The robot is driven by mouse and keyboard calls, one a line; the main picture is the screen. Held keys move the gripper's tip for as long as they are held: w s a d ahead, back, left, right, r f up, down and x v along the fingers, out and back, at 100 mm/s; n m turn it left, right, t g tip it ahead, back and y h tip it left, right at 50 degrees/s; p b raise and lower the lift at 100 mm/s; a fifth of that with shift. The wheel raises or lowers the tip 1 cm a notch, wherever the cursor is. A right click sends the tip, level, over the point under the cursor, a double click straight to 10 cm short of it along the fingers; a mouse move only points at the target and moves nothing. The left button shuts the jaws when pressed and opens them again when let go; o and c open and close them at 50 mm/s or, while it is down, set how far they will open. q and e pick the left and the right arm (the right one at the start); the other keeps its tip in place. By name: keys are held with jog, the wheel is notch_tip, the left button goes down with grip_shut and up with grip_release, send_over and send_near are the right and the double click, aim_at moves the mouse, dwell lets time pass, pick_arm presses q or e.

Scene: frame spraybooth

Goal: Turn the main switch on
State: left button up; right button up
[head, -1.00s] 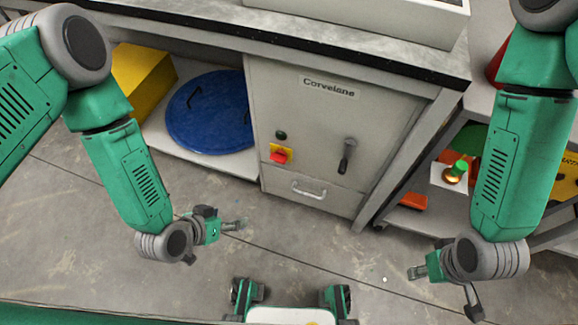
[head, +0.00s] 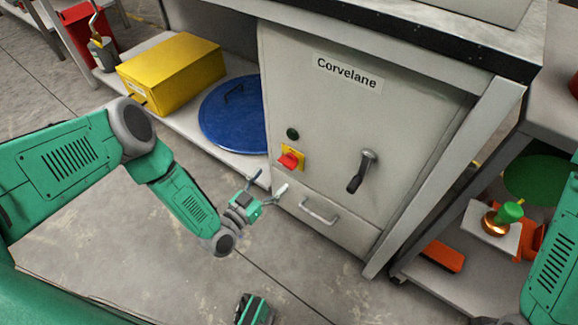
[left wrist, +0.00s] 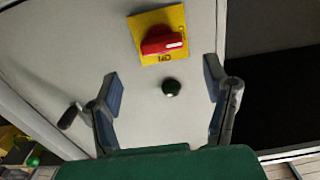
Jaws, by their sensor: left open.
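The main switch (head: 290,159) is a red rotary knob on a yellow plate, on the front of the grey Corvelane cabinet (head: 340,120). In the left wrist view the switch (left wrist: 162,42) appears beyond my fingertips, its knob roughly crosswise with a white mark at its right end. My left gripper (head: 268,184) is open and empty, in front of the cabinet and just below and left of the switch in the head view. Its two fingers (left wrist: 161,72) are spread apart and do not touch the switch.
A dark round button (head: 292,134) is beside the switch. A dark lever handle (head: 361,171) sticks out to the right, and a drawer handle (head: 319,211) is below. A yellow box (head: 172,72) and blue disc (head: 235,115) lie on the left shelf. The floor in front is clear.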

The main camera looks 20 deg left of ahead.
aim_at(284, 165)
pick_arm(q)
jog(key=x, duration=0.2)
jog(key=b+x, duration=0.1)
jog(key=x, duration=0.2)
jog(key=b+x, duration=0.1)
jog(key=x, duration=0.1)
jog(key=shift+w+a+f, duration=0.2)
jog(key=shift+w, duration=0.05)
jog(key=shift+w+d+r+b, duration=0.1)
jog(key=shift+w+d+b, duration=0.2)
jog(key=shift+w+b, duration=0.1)
jog(key=shift+a, duration=0.1)
jog(key=c, duration=1.2)
